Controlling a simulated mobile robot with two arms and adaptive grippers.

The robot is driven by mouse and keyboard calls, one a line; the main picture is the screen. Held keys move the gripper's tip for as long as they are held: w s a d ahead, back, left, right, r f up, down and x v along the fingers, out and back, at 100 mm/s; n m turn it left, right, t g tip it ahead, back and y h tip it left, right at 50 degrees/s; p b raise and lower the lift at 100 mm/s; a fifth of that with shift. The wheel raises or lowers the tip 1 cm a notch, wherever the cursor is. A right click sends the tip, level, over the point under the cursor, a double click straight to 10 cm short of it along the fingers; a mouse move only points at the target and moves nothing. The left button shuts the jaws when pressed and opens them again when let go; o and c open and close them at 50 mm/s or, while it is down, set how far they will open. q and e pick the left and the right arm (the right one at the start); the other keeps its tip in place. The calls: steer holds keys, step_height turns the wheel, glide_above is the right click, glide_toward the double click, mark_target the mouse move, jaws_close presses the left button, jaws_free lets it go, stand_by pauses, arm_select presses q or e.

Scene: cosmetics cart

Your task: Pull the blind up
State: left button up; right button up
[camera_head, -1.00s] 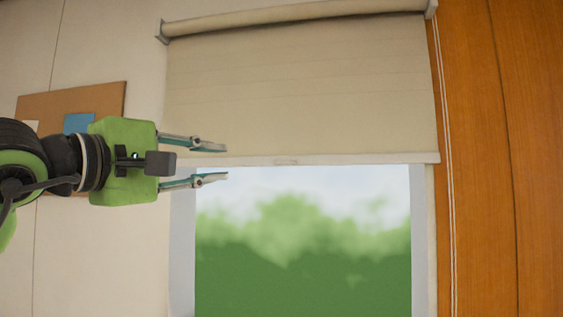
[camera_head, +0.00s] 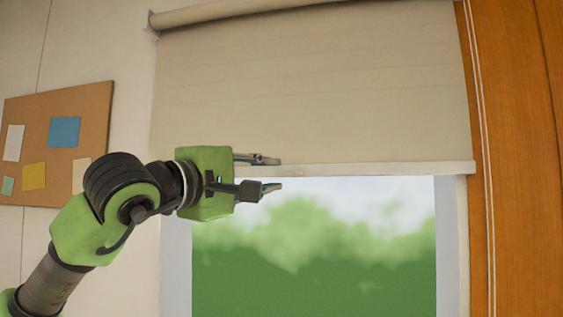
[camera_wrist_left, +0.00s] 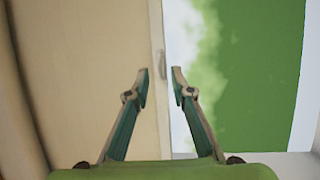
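The beige roller blind (camera_head: 310,90) hangs partway down over the window, with a pale bottom bar (camera_head: 400,168) along its lower edge. My left gripper (camera_head: 279,173) is open at the bar, left of its middle, with one finger above the bar's lower edge and one below. In the left wrist view, the fingertips of my left gripper (camera_wrist_left: 160,86) are apart on either side of the bottom bar (camera_wrist_left: 156,30), and a small tab (camera_wrist_left: 161,66) on the bar shows just past the tips. Whether the fingers touch the bar cannot be told. My right gripper is not in view.
Window glass (camera_head: 310,250) with blurred greenery fills the space below the blind. Cords (camera_head: 486,180) hang at the right beside an orange wooden panel (camera_head: 530,150). A corkboard (camera_head: 90,120) with paper notes is on the left wall.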

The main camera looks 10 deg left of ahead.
arm_select(q)
steer(key=p+x, duration=0.1)
steer(key=x, duration=0.3)
steer(key=shift+a, duration=0.1)
steer(key=shift+w, duration=0.25)
steer(key=shift+c, duration=0.5)
jaws_close()
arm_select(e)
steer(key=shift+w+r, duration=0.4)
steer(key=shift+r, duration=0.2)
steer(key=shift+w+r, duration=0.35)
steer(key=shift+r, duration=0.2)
arm_select(q)
steer(key=shift+r+p, duration=0.15)
steer(key=shift+p, duration=0.15)
step_height(320, 180, up, 21)
steer(key=p, duration=1.1)
glide_above(287, 171)
steer(key=s, duration=0.2)
steer(key=shift+a+r, duration=0.1)
steer(key=shift+a, duration=0.25)
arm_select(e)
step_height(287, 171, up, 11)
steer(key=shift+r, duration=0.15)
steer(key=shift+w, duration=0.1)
arm_select(q)
steer(key=shift+o, duration=0.5)
jaws_free()
